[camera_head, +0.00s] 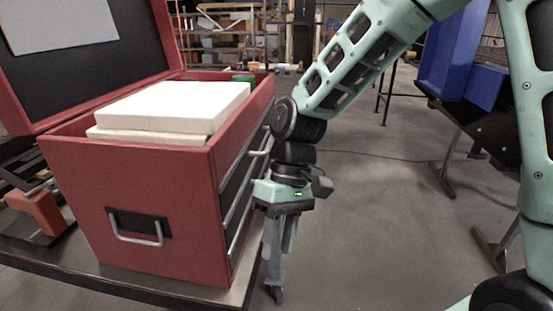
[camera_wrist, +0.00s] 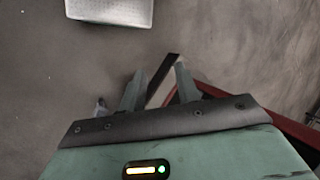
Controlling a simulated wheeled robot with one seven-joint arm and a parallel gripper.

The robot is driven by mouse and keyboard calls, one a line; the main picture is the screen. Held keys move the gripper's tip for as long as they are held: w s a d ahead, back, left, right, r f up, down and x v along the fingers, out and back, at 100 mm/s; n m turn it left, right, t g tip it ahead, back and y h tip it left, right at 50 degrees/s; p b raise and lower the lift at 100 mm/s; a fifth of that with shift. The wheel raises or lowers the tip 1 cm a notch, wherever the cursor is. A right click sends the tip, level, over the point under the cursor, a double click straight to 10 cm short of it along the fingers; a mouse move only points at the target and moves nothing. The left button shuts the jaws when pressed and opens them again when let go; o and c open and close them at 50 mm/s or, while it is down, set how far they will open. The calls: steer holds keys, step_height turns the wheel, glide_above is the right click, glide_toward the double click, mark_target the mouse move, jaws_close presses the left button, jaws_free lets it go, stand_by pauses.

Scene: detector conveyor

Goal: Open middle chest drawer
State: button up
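The red chest (camera_head: 160,210) stands on a table with its lid open. Its dark drawer fronts (camera_head: 237,185) face right and are seen at a steep angle, with silver handle bars along them. All the drawers look shut. Part of the drawer side is hidden behind my gripper (camera_head: 280,262), which hangs pointing down just right of the chest. In the wrist view, the two fingers of my gripper (camera_wrist: 160,82) stand apart with nothing held between them. A red edge of the chest (camera_wrist: 290,128) shows at the right there. Contact with a handle cannot be told.
White blocks (camera_head: 170,105) lie in the chest's open top. The table (camera_head: 130,287) ends just right of the chest. Blue bins (camera_head: 450,50) on a dark stand are at the right. The floor between is clear apart from a thin red cable.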

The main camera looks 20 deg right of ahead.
steer(key=w+d+r+m+t+y+p, duration=0.25)
steer(key=w+d+y, duration=0.35)
steer(key=w+d, duration=0.5)
steer(key=w+d+r+m+t+y+p, duration=0.15)
steer(key=w+d+m+t+y, duration=0.35)
steer(key=w+d, duration=0.65)
steer(key=a+f+g+y+p, duration=0.1)
steer(key=a+p, duration=0.3)
steer(key=a, duration=1)
steer(key=shift+s+a+f+n, duration=0.2)
steer(key=shift+s+f+n, duration=0.15)
steer(key=shift+f, duration=0.5)
steer(key=shift+g, duration=0.25)
jaws_close()
